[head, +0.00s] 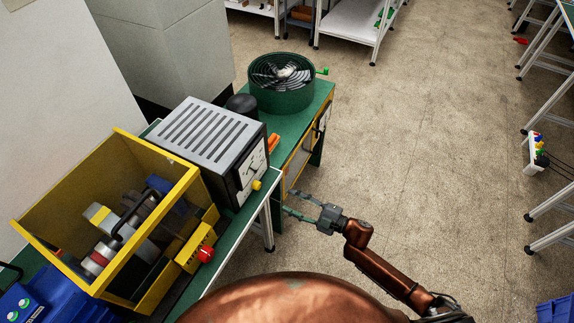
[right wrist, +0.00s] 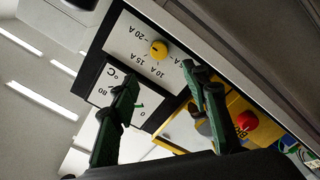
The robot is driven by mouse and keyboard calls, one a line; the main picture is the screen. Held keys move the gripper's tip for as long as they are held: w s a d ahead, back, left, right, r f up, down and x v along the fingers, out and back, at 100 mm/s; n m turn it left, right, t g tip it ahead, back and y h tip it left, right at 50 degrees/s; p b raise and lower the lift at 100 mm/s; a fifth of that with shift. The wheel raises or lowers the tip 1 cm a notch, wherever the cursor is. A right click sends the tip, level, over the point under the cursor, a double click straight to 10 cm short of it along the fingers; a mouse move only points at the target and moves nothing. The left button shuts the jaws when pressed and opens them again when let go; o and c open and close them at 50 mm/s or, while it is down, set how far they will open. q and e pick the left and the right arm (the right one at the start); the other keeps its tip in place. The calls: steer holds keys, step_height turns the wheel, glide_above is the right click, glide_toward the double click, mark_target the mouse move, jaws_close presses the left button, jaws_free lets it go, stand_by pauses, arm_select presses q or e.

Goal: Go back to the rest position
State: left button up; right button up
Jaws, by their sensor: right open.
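My right gripper (head: 294,204) is in the middle of the head view, beside the table's right edge, with its arm coming in from the lower right. Its two green fingers are apart and nothing is between them. In the right wrist view the open fingers (right wrist: 165,105) point toward a panel with a yellow knob (right wrist: 158,49) and a dial marked °C. That panel is on the grey ventilated box (head: 207,140), whose yellow knob also shows in the head view (head: 257,185). The fingers look apart from the panel. My left gripper is not in view.
A yellow open box (head: 188,186) with electrical parts and a red button (head: 205,254) stands left on the green table (head: 232,228). A green round fan (head: 283,83) stands beyond the grey box.

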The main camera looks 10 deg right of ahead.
steer(key=w+d+f+m+t+h, duration=0.1)
steer(key=d+f+m+h, duration=0.3)
steer(key=f, duration=0.4)
steer(key=d+f+m+t+h, duration=0.1)
steer(key=d+f+m+h, duration=0.15)
steer(key=d+f, duration=0.55)
steer(key=s+d+f+m+g+h, duration=0.1)
steer(key=s+d+f+m+h, duration=0.3)
steer(key=f, duration=0.6)
steer(key=s+d+f+m+g+h, duration=0.2)
steer(key=s+d+f, duration=0.35)
steer(key=f, duration=0.35)
steer(key=s+d+f+m+g+h, duration=0.1)
steer(key=s+d+f+m+g, duration=0.15)
steer(key=s+f, duration=0.65)
steer(key=s+f+m+g, duration=0.2)
steer(key=s+f, duration=0.3)
steer(key=s, duration=1.1)
steer(key=s+f+m+g+h, duration=0.1)
steer(key=s+f+g, duration=0.3)
steer(key=s, duration=1.3)
step_height(320, 180, down, 2)
steer(key=shift+a+f+m, duration=0.1)
steer(key=shift+a+m, duration=0.05)
steer(key=shift+m, duration=0.65)
steer(key=shift+s, duration=0.1)
